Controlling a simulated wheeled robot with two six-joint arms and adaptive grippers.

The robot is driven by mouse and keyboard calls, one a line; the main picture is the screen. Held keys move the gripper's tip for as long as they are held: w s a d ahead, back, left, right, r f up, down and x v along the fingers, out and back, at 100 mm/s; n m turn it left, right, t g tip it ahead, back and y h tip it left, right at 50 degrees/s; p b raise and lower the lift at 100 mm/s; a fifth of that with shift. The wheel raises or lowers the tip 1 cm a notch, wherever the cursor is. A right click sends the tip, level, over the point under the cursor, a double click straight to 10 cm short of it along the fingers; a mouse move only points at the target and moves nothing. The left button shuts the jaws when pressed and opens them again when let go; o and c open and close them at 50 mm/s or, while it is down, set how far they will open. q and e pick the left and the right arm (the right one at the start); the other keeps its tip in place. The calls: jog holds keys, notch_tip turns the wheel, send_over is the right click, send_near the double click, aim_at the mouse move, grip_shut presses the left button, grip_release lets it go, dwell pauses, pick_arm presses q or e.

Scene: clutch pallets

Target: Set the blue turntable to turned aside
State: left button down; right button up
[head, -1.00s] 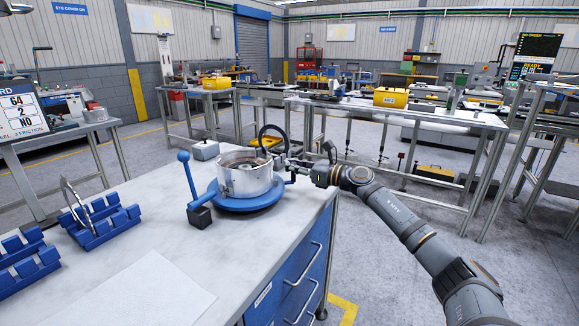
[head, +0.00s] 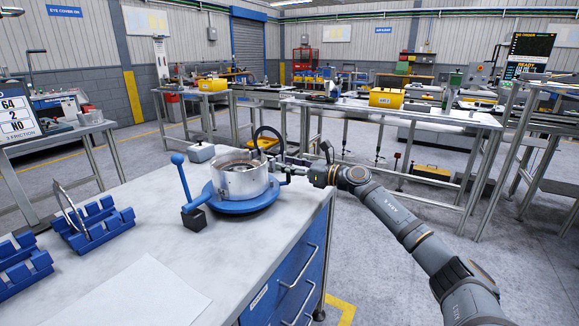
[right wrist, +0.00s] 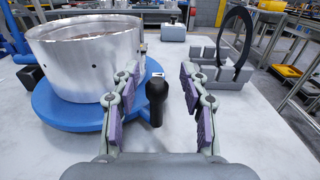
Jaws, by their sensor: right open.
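The blue turntable (head: 240,207) is a round disc on the light grey bench top, and it also shows in the right wrist view (right wrist: 75,115). A silver metal housing (head: 240,178) stands upright on it. My right gripper (head: 292,168) is at the turntable's right side, level with the housing. In the right wrist view the right gripper (right wrist: 160,80) is open, with its fingers apart on either side of a black knob (right wrist: 157,92) at the disc's edge. Whether either finger touches the knob I cannot tell. My left gripper is not in view.
A blue lever (head: 182,178) with a black block stands left of the turntable. A grey stand holding a black ring (right wrist: 235,50) is behind it. Blue slotted racks (head: 95,225) and a white sheet (head: 135,293) lie on the bench. The bench's right edge is close by.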

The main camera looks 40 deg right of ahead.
notch_tip(320, 180, up, 10)
jog(key=shift+d+f, duration=0.1)
jog(key=shift+f, duration=0.1)
dwell(0.5)
